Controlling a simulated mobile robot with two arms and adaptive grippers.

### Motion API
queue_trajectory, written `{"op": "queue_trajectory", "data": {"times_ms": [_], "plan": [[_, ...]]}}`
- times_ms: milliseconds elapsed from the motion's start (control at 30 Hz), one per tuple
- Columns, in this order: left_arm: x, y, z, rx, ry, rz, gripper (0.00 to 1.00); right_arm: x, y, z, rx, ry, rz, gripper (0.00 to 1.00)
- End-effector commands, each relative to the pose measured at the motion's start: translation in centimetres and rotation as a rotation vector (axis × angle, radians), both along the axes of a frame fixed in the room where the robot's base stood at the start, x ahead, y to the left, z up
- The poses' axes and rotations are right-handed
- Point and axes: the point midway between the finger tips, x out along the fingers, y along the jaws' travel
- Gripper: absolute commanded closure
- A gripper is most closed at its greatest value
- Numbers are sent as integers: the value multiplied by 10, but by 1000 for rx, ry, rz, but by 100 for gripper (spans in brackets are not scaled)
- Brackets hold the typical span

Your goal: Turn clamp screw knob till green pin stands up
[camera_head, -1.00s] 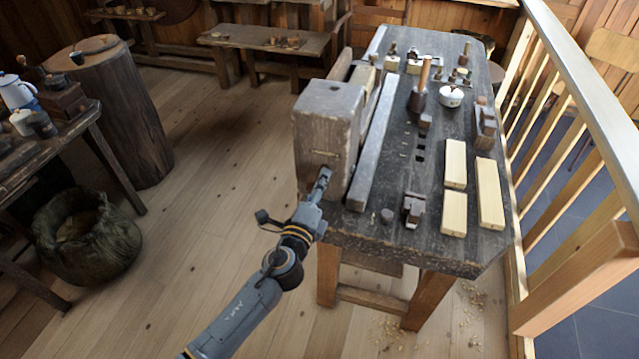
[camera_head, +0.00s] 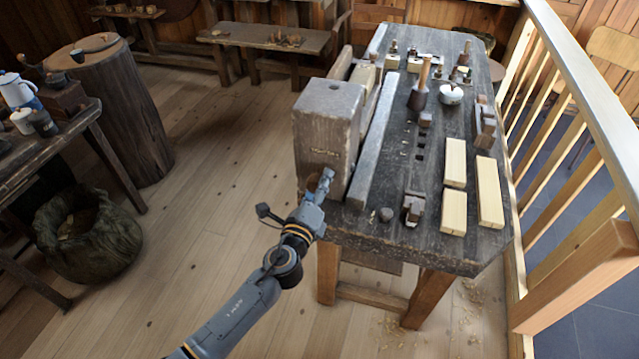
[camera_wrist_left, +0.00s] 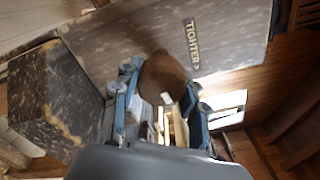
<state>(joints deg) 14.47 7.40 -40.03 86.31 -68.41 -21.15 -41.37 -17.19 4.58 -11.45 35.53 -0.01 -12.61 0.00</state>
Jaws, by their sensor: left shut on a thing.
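The clamp screw knob (camera_wrist_left: 163,76) is a round brown knob with a small pale mark, seen in the left wrist view on the front of a grey wooden block. A "TIGHTER" label (camera_wrist_left: 192,43) is beside it on the block face. My left gripper (camera_head: 323,181) is at the front of that block (camera_head: 322,118) in the head view, with its fingers on both sides of the knob, shut on it. The knob is mostly hidden by the gripper in the head view. I cannot make out a green pin. My right gripper is not in view.
The floor left of the bench is clear up to the sack (camera_head: 90,235).

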Motion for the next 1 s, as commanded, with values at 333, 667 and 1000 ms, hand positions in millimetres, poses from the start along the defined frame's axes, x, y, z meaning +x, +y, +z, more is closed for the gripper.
{"op": "queue_trajectory", "data": {"times_ms": [333, 667, 1000], "plan": [[-2, 0, -5, 1, 9, -2, 34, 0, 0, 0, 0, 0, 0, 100], [-26, 8, -5, -1, 9, -2, 34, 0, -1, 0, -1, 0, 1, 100], [-93, 31, -5, 0, 10, 0, 34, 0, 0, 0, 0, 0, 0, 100]]}}
